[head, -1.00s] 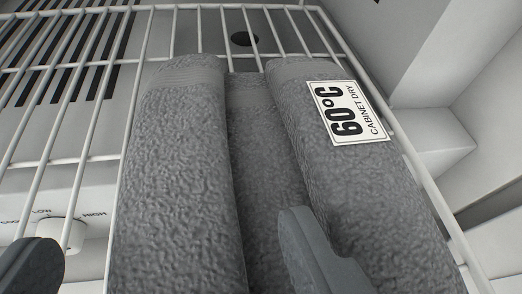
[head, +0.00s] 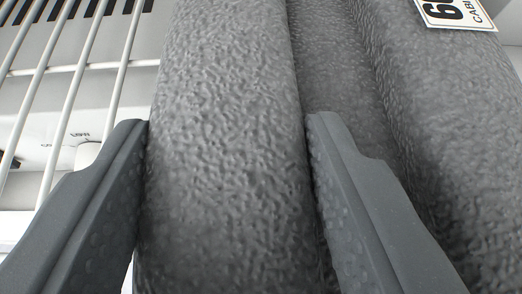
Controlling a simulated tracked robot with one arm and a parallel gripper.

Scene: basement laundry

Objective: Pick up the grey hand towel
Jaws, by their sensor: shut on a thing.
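The grey hand towel (head: 225,110) lies on a white wire rack and fills the middle and right of the view. It has a thick left roll, a sunken middle strip and a thick right roll. A white label (head: 458,13) on the right roll is cut off by the top edge. My gripper (head: 230,130) is shut on the left roll, one finger against each side. The right finger sits in the groove between the left roll and the middle. The towel's near end is out of view.
The white wire rack (head: 62,110) shows at the left, with bare bars. Below it are a white panel with a partly hidden knob (head: 87,155) and dark vent slots (head: 95,8) at the top left.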

